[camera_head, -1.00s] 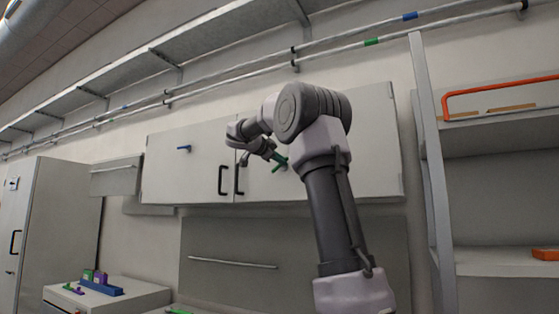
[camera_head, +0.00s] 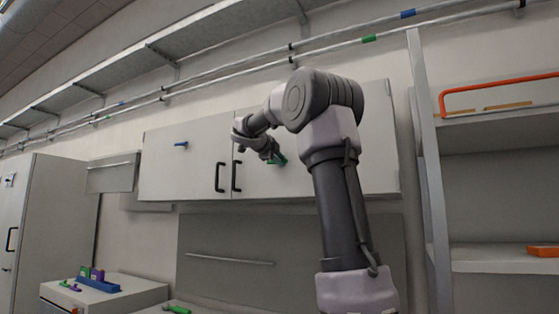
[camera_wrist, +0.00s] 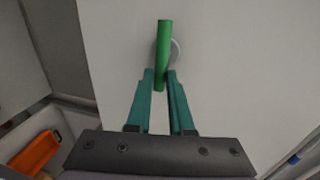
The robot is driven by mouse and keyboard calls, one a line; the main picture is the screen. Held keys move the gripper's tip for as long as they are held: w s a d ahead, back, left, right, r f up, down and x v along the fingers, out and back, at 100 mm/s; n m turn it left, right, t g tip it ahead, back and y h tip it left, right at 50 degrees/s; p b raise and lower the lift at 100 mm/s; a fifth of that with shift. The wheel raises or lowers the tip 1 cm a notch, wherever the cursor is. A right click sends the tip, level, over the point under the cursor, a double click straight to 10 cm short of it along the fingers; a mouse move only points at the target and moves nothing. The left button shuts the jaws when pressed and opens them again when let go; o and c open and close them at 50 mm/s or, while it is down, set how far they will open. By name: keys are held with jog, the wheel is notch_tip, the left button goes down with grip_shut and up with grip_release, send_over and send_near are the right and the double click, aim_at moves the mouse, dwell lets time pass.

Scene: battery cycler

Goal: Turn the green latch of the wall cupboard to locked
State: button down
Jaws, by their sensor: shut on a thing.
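The green latch (camera_wrist: 162,45) is a bar on a round pale mount on the white cupboard door, and it runs nearly upright in the wrist view. My gripper (camera_wrist: 160,80) has its two teal fingers closed around the lower end of the bar. In the head view the wall cupboard (camera_head: 210,165) has two doors, and my gripper (camera_head: 276,160) is at the right door. The latch itself is mostly hidden there by my gripper and arm.
Two black handles (camera_head: 220,177) sit where the doors meet. A blue latch (camera_head: 181,144) is on the left door. An open shelf rack (camera_head: 500,131) stands close on the right. An orange bin (camera_wrist: 36,152) shows in the wrist view.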

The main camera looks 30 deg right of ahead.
jog(key=shift+f, duration=0.1)
dwell(0.3)
jog(key=c, duration=0.8)
grip_release()
jog(key=v, duration=1)
jog(key=shift+s+a, duration=0.25)
jog(key=shift+a, duration=0.05)
